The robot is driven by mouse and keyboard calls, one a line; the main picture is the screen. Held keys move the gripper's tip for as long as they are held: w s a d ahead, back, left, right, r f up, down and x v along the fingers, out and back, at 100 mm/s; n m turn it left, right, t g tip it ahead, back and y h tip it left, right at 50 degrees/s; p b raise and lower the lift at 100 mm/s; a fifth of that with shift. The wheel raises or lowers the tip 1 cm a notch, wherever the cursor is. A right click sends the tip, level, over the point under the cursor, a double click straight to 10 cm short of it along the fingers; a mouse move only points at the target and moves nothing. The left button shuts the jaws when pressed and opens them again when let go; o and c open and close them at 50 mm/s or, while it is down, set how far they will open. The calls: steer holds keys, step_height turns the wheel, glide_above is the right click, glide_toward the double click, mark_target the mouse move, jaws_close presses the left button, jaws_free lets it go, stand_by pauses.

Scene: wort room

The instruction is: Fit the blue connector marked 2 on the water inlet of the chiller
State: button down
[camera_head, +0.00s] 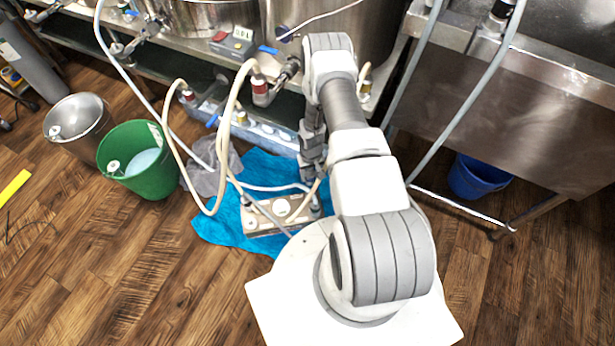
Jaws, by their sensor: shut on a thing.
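The chiller (282,211) is a small pale plate unit with round fittings, lying on a blue cloth on the floor. My gripper (311,175) is at the low end of my arm, just above the chiller's right end, pointing down. It is shut on what looks like a hose end, small and mostly hidden by my arm. The blue colour and mark 2 of the connector cannot be made out there. The water inlet cannot be told from the other fittings. Whether the held part touches the chiller cannot be told.
Pale hoses (171,140) loop down from the kettle bench to the chiller. A green bucket (150,165), a metal pot (80,122) and a grey cloth (213,165) lie left. A steel sink (480,120) with a blue bucket (478,178) beneath stands right. Floor at lower left is mostly clear.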

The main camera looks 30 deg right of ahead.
mark_target(312, 169)
steer(key=f, duration=0.3)
steer(key=shift+w+d+b, duration=0.2)
steer(key=shift+d+b, duration=0.1)
steer(key=shift+b, duration=0.1)
steer(key=shift+f+b, duration=1.15)
steer(key=shift+f, duration=1.75)
steer(key=shift+f, duration=1.25)
steer(key=shift+c, duration=1.1)
jaws_free()
step_height(312, 169, up, 17)
steer(key=p, duration=0.7)
steer(key=shift+r, duration=0.2)
